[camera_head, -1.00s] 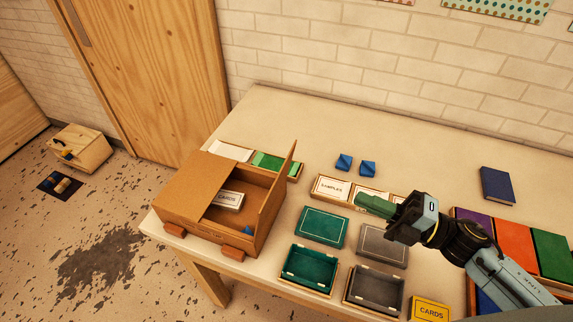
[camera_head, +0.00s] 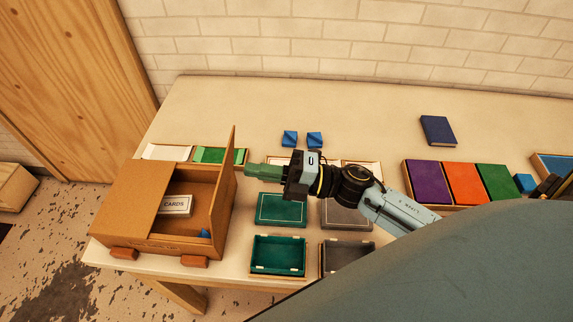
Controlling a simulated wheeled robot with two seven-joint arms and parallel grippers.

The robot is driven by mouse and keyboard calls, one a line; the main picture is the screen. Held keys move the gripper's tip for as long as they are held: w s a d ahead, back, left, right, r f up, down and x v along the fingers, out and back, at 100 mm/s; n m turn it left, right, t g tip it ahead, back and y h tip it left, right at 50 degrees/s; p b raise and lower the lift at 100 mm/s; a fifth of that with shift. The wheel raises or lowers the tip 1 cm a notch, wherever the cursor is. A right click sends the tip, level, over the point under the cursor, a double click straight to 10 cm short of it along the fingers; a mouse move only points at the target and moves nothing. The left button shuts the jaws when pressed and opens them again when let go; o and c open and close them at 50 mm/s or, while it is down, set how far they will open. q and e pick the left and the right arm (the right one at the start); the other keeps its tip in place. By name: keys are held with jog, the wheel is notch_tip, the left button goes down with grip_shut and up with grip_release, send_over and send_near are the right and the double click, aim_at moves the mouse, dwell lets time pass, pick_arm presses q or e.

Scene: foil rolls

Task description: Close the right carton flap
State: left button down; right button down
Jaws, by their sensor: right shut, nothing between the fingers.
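The brown carton (camera_head: 150,238) stands at the left end of the table. Its left flap lies flat over the left part of the opening. Its right flap (camera_head: 223,183) stands upright along the right side. Inside I see a white box marked CARDS (camera_head: 175,205) and a small blue piece (camera_head: 205,233). My right gripper (camera_head: 248,170) is shut and empty, its green fingers pointing left. Its tips are just right of the upright flap; I cannot tell whether they touch it. My left gripper is not in view.
Green (camera_head: 281,209) and grey boxes and lids lie below my right arm. Two blue blocks (camera_head: 290,138) sit behind it. A tray of purple, orange and green boxes (camera_head: 465,183) and a dark blue book (camera_head: 437,130) are at right.

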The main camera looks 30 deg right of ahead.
aim_at(224, 166)
jog(key=x, duration=0.3)
jog(key=shift+a+p, duration=0.15)
jog(key=shift+p, duration=0.25)
jog(key=shift+w+a, duration=0.15)
jog(key=shift+w, duration=0.05)
jog(key=shift+a+r, duration=0.1)
